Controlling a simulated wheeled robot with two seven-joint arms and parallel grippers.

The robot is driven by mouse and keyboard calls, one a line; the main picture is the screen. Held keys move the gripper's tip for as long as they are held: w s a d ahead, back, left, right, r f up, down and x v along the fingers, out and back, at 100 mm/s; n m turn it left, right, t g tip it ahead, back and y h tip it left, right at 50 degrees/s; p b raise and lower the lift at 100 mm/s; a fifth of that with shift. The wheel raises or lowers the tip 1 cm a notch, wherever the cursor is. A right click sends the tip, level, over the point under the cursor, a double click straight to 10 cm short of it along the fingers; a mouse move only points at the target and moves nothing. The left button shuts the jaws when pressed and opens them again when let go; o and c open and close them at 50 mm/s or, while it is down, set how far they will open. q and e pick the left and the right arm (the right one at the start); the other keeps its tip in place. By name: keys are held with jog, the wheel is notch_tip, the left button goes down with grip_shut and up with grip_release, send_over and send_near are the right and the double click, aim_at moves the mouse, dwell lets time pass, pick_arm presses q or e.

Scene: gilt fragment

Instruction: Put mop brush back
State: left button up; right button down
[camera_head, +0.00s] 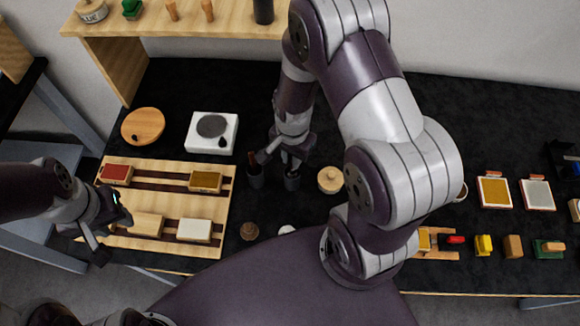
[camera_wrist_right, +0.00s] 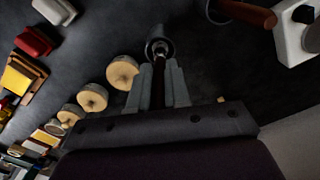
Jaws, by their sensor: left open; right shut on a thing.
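My right gripper (camera_head: 284,156) is shut on the dark handle of the mop brush. In the right wrist view the brush (camera_wrist_right: 158,85) runs between the fingers (camera_wrist_right: 152,88), and its far end lines up with the mouth of a dark round cup (camera_wrist_right: 159,47). In the head view this cup (camera_head: 292,181) stands just below the gripper. I cannot tell how deep the brush sits in it. A second dark cup (camera_head: 255,179) with a brown-handled tool (camera_head: 253,158) stands just left. My left gripper (camera_head: 108,226) is open and empty over the wooden board's left side.
The wooden board (camera_head: 226,190) carries several coloured blocks. A white scale-like box (camera_head: 212,132) and a round wooden disc (camera_head: 143,126) lie behind it. A round wooden lidded pot (camera_head: 330,180) stands right of the cups. Pads (camera_head: 495,191) and small blocks (camera_head: 484,245) lie far right.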

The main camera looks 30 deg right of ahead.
aim_at(292, 171)
notch_tip(292, 171, down, 4)
jog(key=shift+w+f, duration=0.1)
jog(key=shift+f, duration=0.15)
jog(key=shift+f, duration=0.2)
jog(key=c, duration=1.1)
grip_release()
jog(key=shift+r, duration=0.1)
